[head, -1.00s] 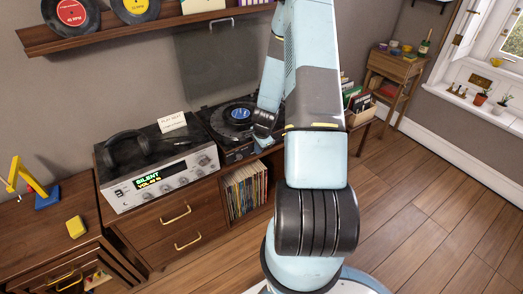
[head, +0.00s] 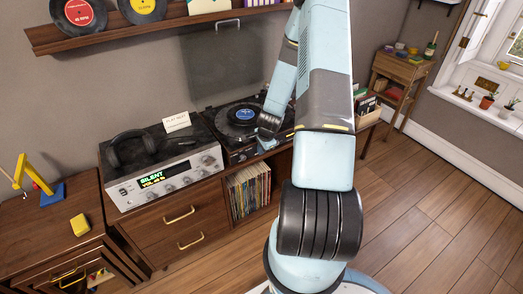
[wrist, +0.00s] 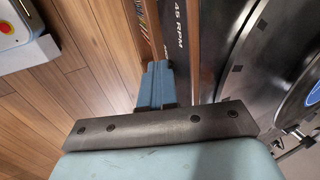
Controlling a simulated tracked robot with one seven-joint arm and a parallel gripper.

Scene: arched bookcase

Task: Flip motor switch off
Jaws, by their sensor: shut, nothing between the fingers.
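The turntable (head: 215,130) stands on the wooden cabinet, with a black record with a blue label (head: 245,114) on it. In the wrist view its dark front strip (wrist: 177,35) reads "45 RPM", and the record's blue label (wrist: 312,88) shows at the right edge. My gripper (wrist: 157,70) is shut and empty, its blue fingertips over or beside the turntable's front edge; I cannot tell if they touch it. In the head view my arm hides part of the turntable's right side. I cannot make out the motor switch in either view.
A silver amplifier (head: 170,181) with headphones (head: 132,148) and a small card (head: 177,122) stands left of the turntable. Records (head: 249,190) fill the shelf below. A raised dust cover (head: 222,65) stands behind. The wooden floor (head: 425,220) at right is clear.

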